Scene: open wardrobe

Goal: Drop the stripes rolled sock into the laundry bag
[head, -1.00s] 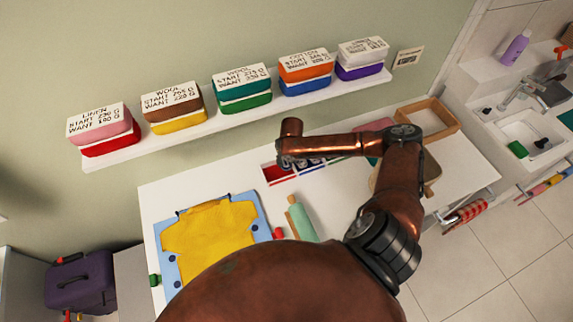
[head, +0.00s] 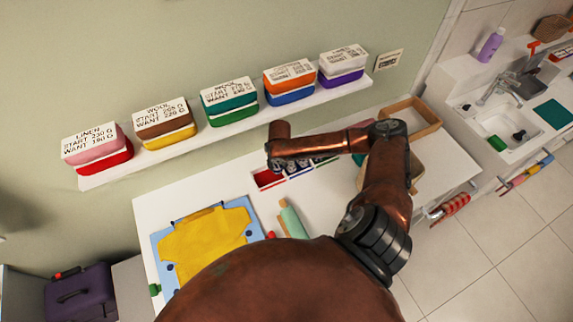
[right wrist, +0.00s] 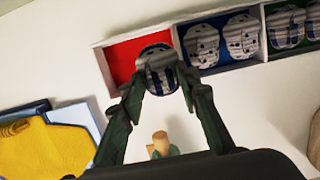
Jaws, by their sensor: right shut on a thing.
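My right gripper (right wrist: 158,85) is shut on a rolled sock (right wrist: 157,62), grey-white with dark blue bands, in the right wrist view. The sock is in front of the red compartment (right wrist: 122,60) of a divided tray, near its divider with the blue compartment. I cannot tell how high above the tray it is. Other rolled socks (right wrist: 241,36) lie in the blue compartment, and more in the green one. In the head view the tray (head: 266,179) is partly behind my right wrist, which hides the fingertips. My left gripper is out of view. I cannot make out a laundry bag.
On the white table are a yellow shirt (head: 205,243) on a blue folding board, a green roller (head: 293,220) and a wooden box (head: 424,109). A shelf (head: 105,180) of labelled coloured boxes runs above. A purple case (head: 80,292) stands lower left. A sink (head: 497,122) is at right.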

